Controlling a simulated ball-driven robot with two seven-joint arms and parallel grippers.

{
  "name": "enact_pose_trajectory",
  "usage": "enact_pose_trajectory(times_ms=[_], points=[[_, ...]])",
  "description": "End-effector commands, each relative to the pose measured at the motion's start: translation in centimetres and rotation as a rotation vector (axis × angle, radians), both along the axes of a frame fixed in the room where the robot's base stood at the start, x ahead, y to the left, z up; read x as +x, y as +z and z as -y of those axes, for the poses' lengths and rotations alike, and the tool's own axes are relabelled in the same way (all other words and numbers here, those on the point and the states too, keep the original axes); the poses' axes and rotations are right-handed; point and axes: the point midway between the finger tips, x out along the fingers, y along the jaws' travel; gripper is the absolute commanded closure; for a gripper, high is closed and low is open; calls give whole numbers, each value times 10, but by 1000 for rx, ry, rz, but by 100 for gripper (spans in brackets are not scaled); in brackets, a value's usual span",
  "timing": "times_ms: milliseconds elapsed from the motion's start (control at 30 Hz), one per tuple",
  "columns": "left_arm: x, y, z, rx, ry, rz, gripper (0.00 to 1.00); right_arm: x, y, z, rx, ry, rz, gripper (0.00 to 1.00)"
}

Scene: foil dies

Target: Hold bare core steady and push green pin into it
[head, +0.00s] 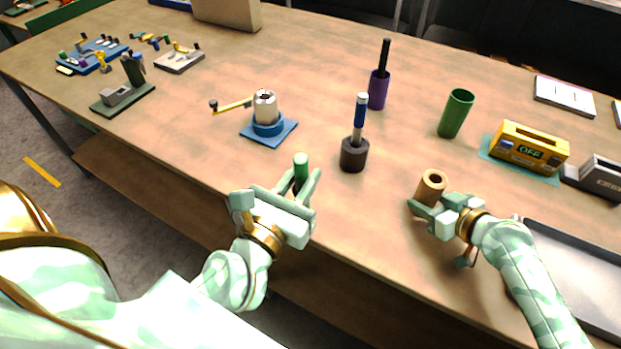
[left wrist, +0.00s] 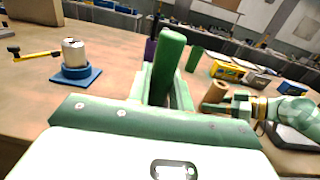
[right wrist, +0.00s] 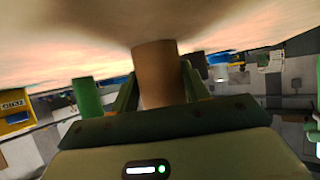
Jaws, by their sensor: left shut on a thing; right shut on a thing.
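The green pin (head: 301,168) stands upright between the fingers of my left gripper (head: 304,183), which is shut on it near the table's front edge. It also shows in the left wrist view (left wrist: 167,62). The bare core (head: 432,185) is a tan tube with a dark hole in its top end. My right gripper (head: 424,206) is shut on it, to the right of the pin and well apart from it. The core also shows between the fingers in the right wrist view (right wrist: 158,75). Its lower end is partly hidden by the right gripper in the head view.
A black holder (head: 353,155) with a blue-handled tool stands between and behind the grippers. A crank device on a blue base (head: 269,130) is to the left. A green cup (head: 456,113), a yellow device (head: 529,146) and a dark tray (head: 580,270) are to the right.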

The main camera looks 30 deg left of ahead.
Motion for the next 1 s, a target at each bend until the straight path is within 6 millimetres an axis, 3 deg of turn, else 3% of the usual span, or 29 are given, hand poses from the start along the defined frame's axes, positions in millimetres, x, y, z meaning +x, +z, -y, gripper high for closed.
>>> enact_pose_trajectory(times_ms=[167,300,433,600,700,1000], points=[[67,1,35,-9,61,0,100,0,0,0,1,0,1,67],[123,23,88,-7,57,-11,100,0,0,0,1,0,1,67],[158,52,136,-6,24,-20,100,0,0,0,0,0,0,67],[180,86,181,-1,-17,-28,100,0,0,0,0,0,0,67],[185,96,194,0,-30,-31,100,0,0,0,-1,0,-1,67],[187,93,201,0,-37,-35,100,0,0,0,-1,0,-1,67]])
